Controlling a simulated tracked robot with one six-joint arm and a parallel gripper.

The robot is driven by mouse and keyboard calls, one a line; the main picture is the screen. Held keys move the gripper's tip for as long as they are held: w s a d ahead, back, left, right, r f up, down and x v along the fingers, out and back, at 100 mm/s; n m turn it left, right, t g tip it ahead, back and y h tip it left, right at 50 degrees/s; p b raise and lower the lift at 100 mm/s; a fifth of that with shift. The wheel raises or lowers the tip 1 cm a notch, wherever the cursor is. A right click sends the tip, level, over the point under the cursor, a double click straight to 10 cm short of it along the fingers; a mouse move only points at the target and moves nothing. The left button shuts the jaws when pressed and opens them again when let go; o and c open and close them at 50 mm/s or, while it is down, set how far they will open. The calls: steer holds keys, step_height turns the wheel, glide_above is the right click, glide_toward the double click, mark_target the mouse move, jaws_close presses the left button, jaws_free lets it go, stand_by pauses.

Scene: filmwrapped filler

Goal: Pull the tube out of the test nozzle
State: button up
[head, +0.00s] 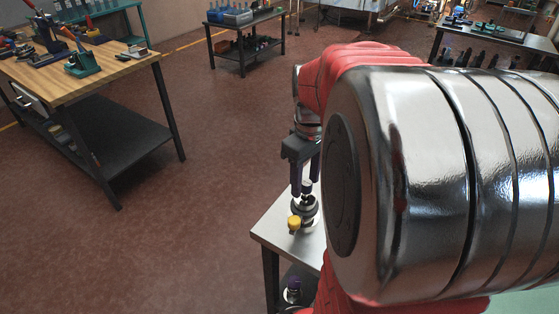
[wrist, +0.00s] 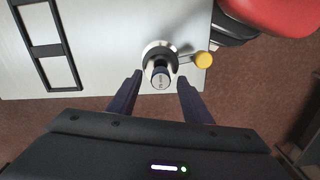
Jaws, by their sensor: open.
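The test nozzle (wrist: 150,50) is a round metal fitting with a yellow-knobbed lever, standing near the edge of a metal table. It also shows in the head view (head: 302,211). The tube (wrist: 160,79) is a short dark cylinder with a pale, marked end, standing upright in the nozzle; in the head view its dark top (head: 307,187) shows. My gripper (wrist: 160,83) is open, pointing down, with one purple finger on each side of the tube. In the wrist view gaps show between fingers and tube. The head view also shows the gripper (head: 305,181) above the nozzle, partly hidden by my arm.
The yellow knob (wrist: 203,60) sticks out to the right of the nozzle in the wrist view. A black frame (wrist: 43,45) lies on the metal table (wrist: 100,60). A wooden workbench (head: 110,65) with tools stands far left. Open floor lies between.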

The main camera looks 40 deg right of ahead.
steer(key=shift+f, duration=0.65)
steer(key=shift+c, duration=0.4)
jaws_close()
